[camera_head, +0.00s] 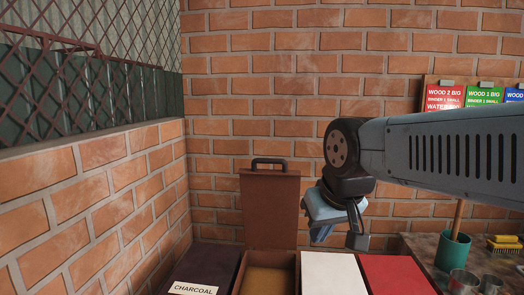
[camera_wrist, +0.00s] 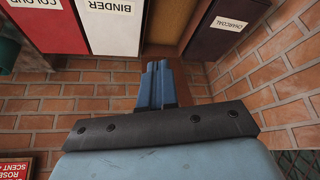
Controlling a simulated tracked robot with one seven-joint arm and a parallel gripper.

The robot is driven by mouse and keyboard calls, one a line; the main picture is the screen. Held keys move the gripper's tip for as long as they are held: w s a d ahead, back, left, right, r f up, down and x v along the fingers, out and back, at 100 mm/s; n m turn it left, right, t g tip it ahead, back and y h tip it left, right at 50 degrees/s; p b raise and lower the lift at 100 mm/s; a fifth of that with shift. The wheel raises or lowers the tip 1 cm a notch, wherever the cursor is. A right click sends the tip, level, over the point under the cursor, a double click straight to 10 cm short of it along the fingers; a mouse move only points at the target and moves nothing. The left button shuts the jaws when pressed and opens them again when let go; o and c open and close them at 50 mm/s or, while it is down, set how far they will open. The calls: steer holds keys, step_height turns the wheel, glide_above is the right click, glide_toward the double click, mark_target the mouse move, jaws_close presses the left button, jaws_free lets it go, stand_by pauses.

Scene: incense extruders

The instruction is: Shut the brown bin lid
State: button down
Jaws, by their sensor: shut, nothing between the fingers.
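The brown bin (camera_head: 268,282) stands in a row of bins against the brick wall, with tan contents showing inside. Its brown lid (camera_head: 269,208) is open and stands upright at the back, with a black handle (camera_head: 269,163) at its top edge. My gripper (camera_head: 320,234) is to the right of the lid and above the bins, apart from the lid in the head view. In the wrist view its blue fingers (camera_wrist: 158,82) are together and empty.
The dark charcoal bin (camera_head: 202,266) is left of the brown bin. The white binder bin (camera_head: 332,275) and red colour bin (camera_head: 395,275) are to its right. A workbench at right holds a green pot (camera_head: 452,250) and metal cups. A brick wall bounds the left.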

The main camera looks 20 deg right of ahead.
steer(key=w+r+m+g, duration=0.2)
steer(key=w+r+m, duration=0.4)
steer(key=w, duration=0.5)
steer(key=w+d+r+m+g, duration=0.1)
steer(key=w+r+m+g, duration=0.1)
steer(key=w+r+m, duration=0.65)
steer(key=w+r+m+g, duration=0.2)
steer(key=w+r, duration=0.4)
steer(key=w, duration=0.7)
steer(key=w+d+f+m+g, duration=0.25)
steer(key=w+m, duration=0.35)
steer(key=w, duration=0.4)
steer(key=s+a+f, duration=0.1)
steer(key=s+f, duration=0.4)
steer(key=f, duration=0.5)
steer(key=shift+s+a+f+t+y, duration=0.2)
steer(key=shift+a+t+y, duration=0.1)
steer(key=shift+t+y, duration=0.1)
